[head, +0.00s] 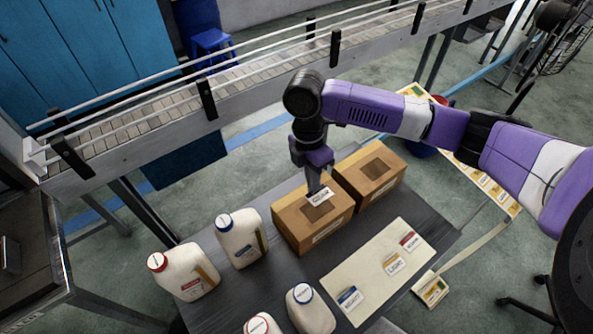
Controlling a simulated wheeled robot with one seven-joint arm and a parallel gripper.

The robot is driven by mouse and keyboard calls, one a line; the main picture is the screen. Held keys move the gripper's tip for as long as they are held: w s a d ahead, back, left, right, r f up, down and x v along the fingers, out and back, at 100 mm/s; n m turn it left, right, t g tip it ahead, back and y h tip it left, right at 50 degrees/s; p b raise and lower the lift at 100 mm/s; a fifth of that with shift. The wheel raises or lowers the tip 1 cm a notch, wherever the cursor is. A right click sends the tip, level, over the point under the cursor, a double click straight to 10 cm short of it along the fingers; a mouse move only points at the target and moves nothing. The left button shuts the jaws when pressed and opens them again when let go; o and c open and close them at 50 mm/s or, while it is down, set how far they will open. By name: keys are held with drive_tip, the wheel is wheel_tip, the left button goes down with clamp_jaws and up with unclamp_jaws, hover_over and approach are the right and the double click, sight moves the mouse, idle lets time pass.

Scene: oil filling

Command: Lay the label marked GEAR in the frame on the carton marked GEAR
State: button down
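My gripper (316,187) points down over the left carton, with a small white label (321,197) at its fingertips. The fingers appear closed on the label; its dark lettering seems to read GEAR. The label is over the dark square frame on top of the left carton (293,236); whether it touches the carton cannot be told. The right carton (391,186) stands beside it, with a similar dark square on top and nothing on it. The print on the cartons' front faces is too small to read. The frame under the label is partly hidden.
A pale mat (371,272) on the dark table (253,290) holds blue (349,298), yellow (394,264) and red (411,241) labels. Several white jugs, including one with a blue cap (242,240) and one with a red cap (186,274), stand left and in front. A conveyor (237,84) runs behind.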

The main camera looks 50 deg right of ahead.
drive_tip(key=shift+f, duration=3.25)
drive_tip(key=shift+f, duration=0.1)
drive_tip(key=c, duration=2.1)
unclamp_jaws()
drive_tip(key=shift+c, duration=0.2)
drive_tip(key=o, duration=0.9)
drive_tip(key=shift+o, duration=0.2)
wheel_tip(320, 180, up, 8)
